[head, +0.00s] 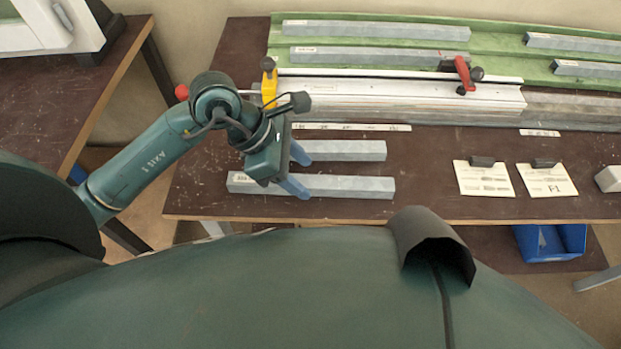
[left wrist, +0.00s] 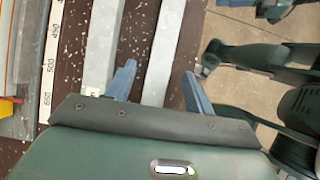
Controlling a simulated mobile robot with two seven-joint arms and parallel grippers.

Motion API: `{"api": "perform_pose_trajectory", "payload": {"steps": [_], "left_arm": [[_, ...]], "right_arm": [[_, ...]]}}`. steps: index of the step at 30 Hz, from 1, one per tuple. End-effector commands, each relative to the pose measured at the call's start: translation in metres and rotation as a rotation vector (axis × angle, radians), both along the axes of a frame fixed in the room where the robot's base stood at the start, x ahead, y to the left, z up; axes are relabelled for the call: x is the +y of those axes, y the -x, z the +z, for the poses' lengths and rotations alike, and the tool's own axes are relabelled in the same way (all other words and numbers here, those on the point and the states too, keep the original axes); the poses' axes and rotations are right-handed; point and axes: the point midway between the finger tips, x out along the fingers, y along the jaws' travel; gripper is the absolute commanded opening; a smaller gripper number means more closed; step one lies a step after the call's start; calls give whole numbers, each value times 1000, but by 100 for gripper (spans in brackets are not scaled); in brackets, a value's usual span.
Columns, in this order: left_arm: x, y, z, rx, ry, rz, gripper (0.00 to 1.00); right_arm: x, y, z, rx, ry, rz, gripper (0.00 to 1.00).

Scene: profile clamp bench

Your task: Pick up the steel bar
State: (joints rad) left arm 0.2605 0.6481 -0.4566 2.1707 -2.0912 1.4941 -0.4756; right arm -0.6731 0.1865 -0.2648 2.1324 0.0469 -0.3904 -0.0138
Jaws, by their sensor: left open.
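Several grey steel bars show. A front bar (head: 345,187) with a small label at its left end lies along the front of the brown bench, and a second bar (head: 350,150) lies parallel behind it. My left gripper (head: 303,177) is open, its blue fingers pointing down over the left part of these bars. In the left wrist view the front bar (left wrist: 165,40) runs between the open fingers (left wrist: 159,70), with nothing held. The second bar (left wrist: 104,45) lies to the left, outside them. Whether the fingertips touch the bar cannot be told. My right gripper is out of sight.
A green rack (head: 390,33) at the back holds more grey bars. A white rail (head: 400,95) carries a yellow clamp (head: 269,85) and a red clamp (head: 464,74). A scale strip (head: 350,127) lies before it. Paper cards (head: 484,182) lie right; a blue bin (head: 550,242) sits below.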

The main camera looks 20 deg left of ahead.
Motion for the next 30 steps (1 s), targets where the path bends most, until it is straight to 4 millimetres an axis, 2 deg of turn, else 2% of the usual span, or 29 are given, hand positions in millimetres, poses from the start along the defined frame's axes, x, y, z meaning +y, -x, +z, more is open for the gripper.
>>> {"api": "perform_pose_trajectory", "payload": {"steps": [5, 12, 30], "left_arm": [[-11, -3, -16, 0, 2, -1, 53], [-11, -3, -18, -1, 0, 0, 53], [-11, -3, -18, -1, 0, 0, 5]], "right_arm": [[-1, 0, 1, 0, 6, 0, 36], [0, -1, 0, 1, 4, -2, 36], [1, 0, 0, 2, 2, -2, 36]]}}
